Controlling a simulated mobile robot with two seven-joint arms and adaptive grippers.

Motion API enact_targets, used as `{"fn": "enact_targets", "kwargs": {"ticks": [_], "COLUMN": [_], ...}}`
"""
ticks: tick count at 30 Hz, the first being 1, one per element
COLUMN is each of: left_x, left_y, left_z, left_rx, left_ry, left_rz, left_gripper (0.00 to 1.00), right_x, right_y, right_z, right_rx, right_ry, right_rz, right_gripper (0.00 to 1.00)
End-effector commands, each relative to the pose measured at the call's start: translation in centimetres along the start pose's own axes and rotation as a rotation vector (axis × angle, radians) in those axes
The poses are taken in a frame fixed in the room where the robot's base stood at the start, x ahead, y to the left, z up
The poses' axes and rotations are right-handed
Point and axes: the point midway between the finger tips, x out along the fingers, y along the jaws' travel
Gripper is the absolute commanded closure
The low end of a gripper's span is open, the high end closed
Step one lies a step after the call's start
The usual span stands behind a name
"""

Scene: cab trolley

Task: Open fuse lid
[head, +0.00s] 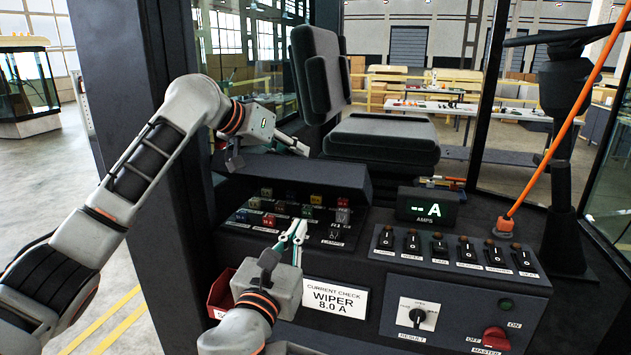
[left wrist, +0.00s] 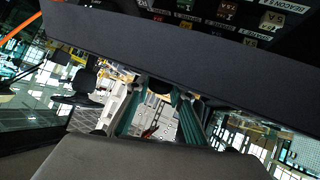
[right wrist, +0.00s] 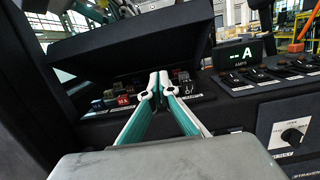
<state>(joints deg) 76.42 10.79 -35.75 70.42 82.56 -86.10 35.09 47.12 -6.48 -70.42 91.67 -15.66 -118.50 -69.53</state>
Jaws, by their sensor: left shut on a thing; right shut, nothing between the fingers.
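The dark fuse lid (head: 285,172) stands tilted up at the back of the fuse box, with the coloured fuses (head: 268,218) uncovered below it. The lid also crosses the left wrist view (left wrist: 190,50) and the right wrist view (right wrist: 150,45). My left gripper (head: 303,148) is behind the lid's raised top edge; in its wrist view (left wrist: 160,95) the fingers sit either side of a small dark part at that edge. My right gripper (head: 298,228) is shut and empty, its tips (right wrist: 159,78) in front of the fuses, below the lid. The exact left contact is partly hidden.
An amps display (head: 427,205) and a row of switches (head: 455,248) lie right of the fuse box. A "WIPER 8.0 A" card (head: 335,297) is on the front panel, with a red bin (head: 221,292) beside it. A dark pillar (head: 130,100) stands left; a seat (head: 380,140) is behind.

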Motion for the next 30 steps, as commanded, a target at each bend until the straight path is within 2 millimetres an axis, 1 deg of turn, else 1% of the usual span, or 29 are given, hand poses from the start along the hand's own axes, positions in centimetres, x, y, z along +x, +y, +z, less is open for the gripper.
{"fn": "enact_targets", "kwargs": {"ticks": [1,3,5,8,21,25,30], "left_x": [0.0,0.0,0.0,0.0,0.0,0.0,0.0], "left_y": [0.0,0.0,0.0,0.0,0.0,0.0,0.0], "left_z": [0.0,0.0,0.0,0.0,0.0,0.1,0.1], "left_rx": [0.000,0.000,0.000,0.000,0.000,0.000,0.000], "left_ry": [0.000,0.000,0.000,0.000,-0.001,-0.001,-0.001], "left_rz": [0.000,0.000,0.000,0.000,0.000,0.000,0.000], "left_gripper": [1.00,1.00,1.00,1.00,1.00,1.00,1.00], "right_x": [0.1,0.3,0.7,2.0,10.4,11.6,12.5], "right_y": [0.0,0.0,0.0,-0.1,-0.2,-0.1,-0.1], "right_z": [0.7,1.1,1.3,1.4,1.6,3.2,4.1], "right_rx": [-0.014,-0.026,-0.030,-0.030,-0.028,-0.025,-0.026], "right_ry": [-0.020,-0.033,-0.037,-0.039,-0.036,-0.036,-0.033], "right_rz": [-0.006,-0.011,-0.013,-0.014,-0.014,-0.012,-0.012], "right_gripper": [1.00,1.00,1.00,1.00,1.00,1.00,1.00]}}
